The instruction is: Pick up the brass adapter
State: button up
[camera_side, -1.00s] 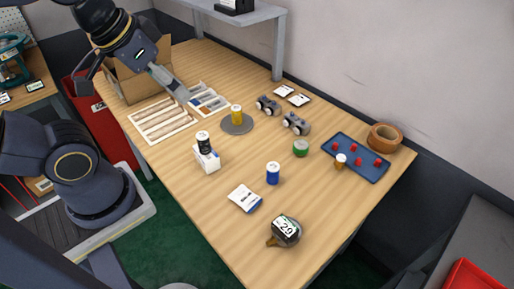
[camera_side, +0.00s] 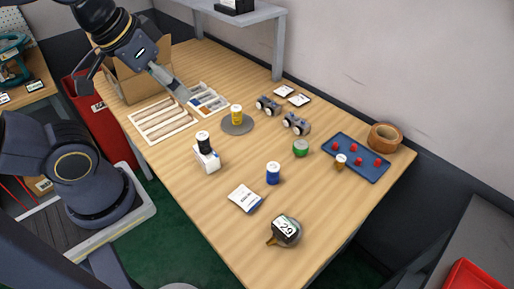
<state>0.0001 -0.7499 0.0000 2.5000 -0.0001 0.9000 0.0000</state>
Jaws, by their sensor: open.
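A small brass-coloured piece with a pale top (camera_side: 340,161), which looks like the brass adapter, stands upright on the left part of a blue tray (camera_side: 369,173). Several small red pieces share the tray. My gripper (camera_side: 182,94) is far from it, at the upper left above the white sectioned trays. It is open and I see nothing held in it. Its fingertips are small and hard to make out.
A yellow cylinder (camera_side: 236,115) stands on a grey disc. A black cylinder (camera_side: 203,142) is on a white box. A green piece (camera_side: 300,147), blue cylinder (camera_side: 273,173), tape roll (camera_side: 385,137) and gauge marked 29 (camera_side: 286,231) stand around. A shelf (camera_side: 235,14) overhangs the back.

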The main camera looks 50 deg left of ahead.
jog(key=shift+c, duration=1.1)
